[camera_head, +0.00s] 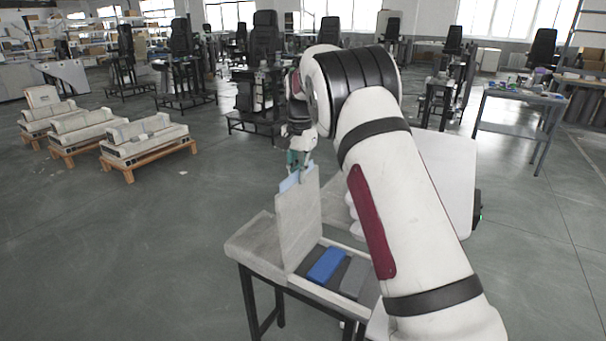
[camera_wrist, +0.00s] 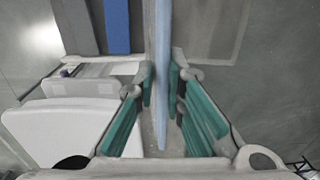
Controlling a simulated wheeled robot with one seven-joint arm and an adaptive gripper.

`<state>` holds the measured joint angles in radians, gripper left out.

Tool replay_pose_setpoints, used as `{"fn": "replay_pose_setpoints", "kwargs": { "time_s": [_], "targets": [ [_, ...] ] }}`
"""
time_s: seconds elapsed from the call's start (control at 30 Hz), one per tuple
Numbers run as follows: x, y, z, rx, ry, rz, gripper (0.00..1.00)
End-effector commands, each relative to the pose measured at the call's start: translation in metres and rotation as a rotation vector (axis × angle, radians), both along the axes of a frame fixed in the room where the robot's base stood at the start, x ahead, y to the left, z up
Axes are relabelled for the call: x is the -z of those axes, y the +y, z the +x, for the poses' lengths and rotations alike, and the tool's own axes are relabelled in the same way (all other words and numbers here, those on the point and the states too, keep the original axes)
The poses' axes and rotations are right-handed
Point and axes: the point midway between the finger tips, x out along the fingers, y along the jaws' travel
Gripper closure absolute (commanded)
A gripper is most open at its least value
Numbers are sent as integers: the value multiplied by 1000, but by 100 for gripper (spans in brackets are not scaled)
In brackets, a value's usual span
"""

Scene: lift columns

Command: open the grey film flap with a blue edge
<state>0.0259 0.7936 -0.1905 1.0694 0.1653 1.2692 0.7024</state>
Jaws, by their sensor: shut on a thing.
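The grey film flap (camera_head: 298,220) stands upright along the left side of an open box (camera_head: 328,298) on a small table. Its blue edge (camera_head: 289,182) is at the top. My gripper (camera_head: 299,161) is at this top edge and shut on the flap. In the wrist view the blue edge (camera_wrist: 162,95) runs between the teal fingers of my gripper (camera_wrist: 161,78). The parts of the flap behind the fingers are hidden.
A blue block (camera_head: 327,264) and a grey block (camera_head: 355,276) lie inside the box. The grey table top (camera_head: 256,246) shows left of the flap. My arm hides the box's right side. Floor to the left is clear up to white units on wooden pallets (camera_head: 148,145).

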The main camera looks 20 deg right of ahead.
Motion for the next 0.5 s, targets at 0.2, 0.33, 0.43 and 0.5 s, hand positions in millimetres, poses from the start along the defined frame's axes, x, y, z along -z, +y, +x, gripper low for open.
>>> {"fn": "replay_pose_setpoints", "kwargs": {
  "time_s": [0.2,0.33,0.43,0.5],
  "targets": [
    [2,4,1,0,-5,4,100],
    [2,4,1,0,-4,4,100],
    [2,4,1,0,-4,4,100],
    [2,4,1,0,-4,5,86]
  ]
}}
